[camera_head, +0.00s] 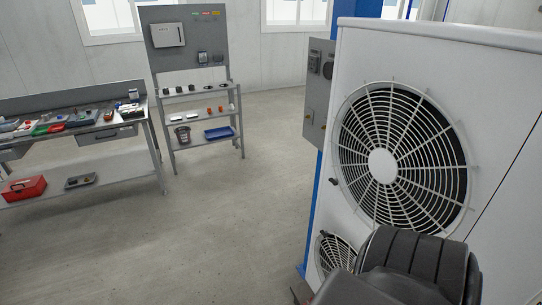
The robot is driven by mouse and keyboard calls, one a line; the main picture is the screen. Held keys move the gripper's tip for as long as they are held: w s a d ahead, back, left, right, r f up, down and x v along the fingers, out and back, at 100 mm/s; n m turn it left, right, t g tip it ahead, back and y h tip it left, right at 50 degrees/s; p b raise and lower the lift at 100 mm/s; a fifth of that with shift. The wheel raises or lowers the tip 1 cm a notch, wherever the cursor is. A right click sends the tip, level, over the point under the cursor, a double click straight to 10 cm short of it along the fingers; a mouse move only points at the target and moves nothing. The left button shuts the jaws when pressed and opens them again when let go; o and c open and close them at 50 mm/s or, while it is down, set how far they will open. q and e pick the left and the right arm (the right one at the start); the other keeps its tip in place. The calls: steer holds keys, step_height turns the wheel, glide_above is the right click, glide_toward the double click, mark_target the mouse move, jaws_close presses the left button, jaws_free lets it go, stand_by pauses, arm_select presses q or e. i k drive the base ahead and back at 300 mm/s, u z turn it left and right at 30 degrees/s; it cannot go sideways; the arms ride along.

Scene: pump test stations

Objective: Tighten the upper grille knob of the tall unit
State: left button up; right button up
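The tall white unit (495,130) stands at the right with a large round upper fan grille (383,166). A small dark knob (333,181) sits at the left edge of the upper grille; its tightness cannot be told at this size. A lower grille (338,252) shows partly below, with another small dark part (323,234) at its upper left. A dark ribbed link of my own arm covers the bottom right and hides much of the lower grille. Neither gripper's fingers can be seen.
A grey control box (317,95) and blue post (318,215) stand just left of the unit. A workbench (100,131) with tools and a shelf stand (190,62) are at the back left. The floor (230,235) between is clear.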

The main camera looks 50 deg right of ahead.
mark_target(334, 181)
steer(key=u, duration=0.1)
steer(key=i, duration=1.6)
steer(key=z, duration=2.15)
